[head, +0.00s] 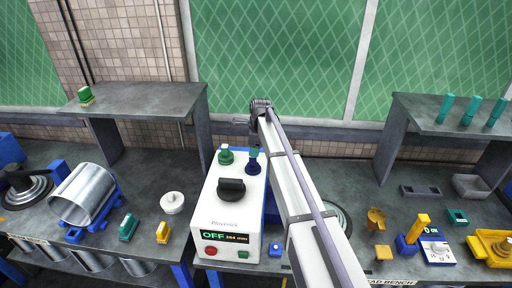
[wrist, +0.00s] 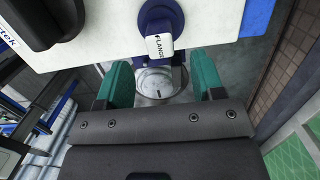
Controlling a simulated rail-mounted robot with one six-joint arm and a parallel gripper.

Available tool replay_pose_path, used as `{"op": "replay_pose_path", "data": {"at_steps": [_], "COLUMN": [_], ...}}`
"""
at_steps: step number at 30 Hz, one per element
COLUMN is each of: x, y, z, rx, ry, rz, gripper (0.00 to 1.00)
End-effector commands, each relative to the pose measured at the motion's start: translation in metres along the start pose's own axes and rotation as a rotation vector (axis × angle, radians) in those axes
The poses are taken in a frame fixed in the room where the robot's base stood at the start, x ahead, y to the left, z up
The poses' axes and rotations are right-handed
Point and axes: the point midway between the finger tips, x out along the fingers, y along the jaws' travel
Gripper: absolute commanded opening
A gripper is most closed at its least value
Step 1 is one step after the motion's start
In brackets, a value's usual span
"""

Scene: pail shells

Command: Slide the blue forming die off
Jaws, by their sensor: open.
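The blue forming die (head: 253,166) sits on the top of the white forming machine (head: 229,213), near its far right corner. In the wrist view the die (wrist: 159,16) is a dark blue round piece with a pale tab marked FLANGE pointing towards my gripper (wrist: 162,78). My gripper's teal fingers are spread, one to each side and short of the tab, with nothing held. A round pale disc shows between them. In the head view my arm reaches past the machine's right side, and the gripper is only partly visible close to the die.
A green die (head: 226,156) stands just left of the blue one. A black knob (head: 231,189) is nearer on the machine, whose display reads OFF. A grey shelf (head: 139,97) stands left and another (head: 455,112) right. A metal shell (head: 82,194) lies in a blue cradle.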

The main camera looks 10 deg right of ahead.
Motion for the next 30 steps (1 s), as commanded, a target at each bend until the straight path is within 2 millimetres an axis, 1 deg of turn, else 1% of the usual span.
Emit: {"op": "replay_pose_path", "data": {"at_steps": [1, 3, 6, 9, 17, 30], "x": [0.026, 0.043, 0.059, 0.065, 0.062, 0.062], "y": [0.0, 0.0, 0.0, 0.0, 0.0, 0.0], "z": [-0.001, -0.001, -0.001, 0.0, 0.001, 0.0], "rx": [-0.001, -0.001, -0.001, -0.001, -0.001, -0.002], "ry": [0.0, 0.0, 0.0, 0.0, 0.0, 0.0], "rz": [0.0, 0.0, 0.0, 0.0, 0.0, 0.0], "gripper": [0.62, 0.62, 0.62, 0.62, 0.62, 0.2]}}
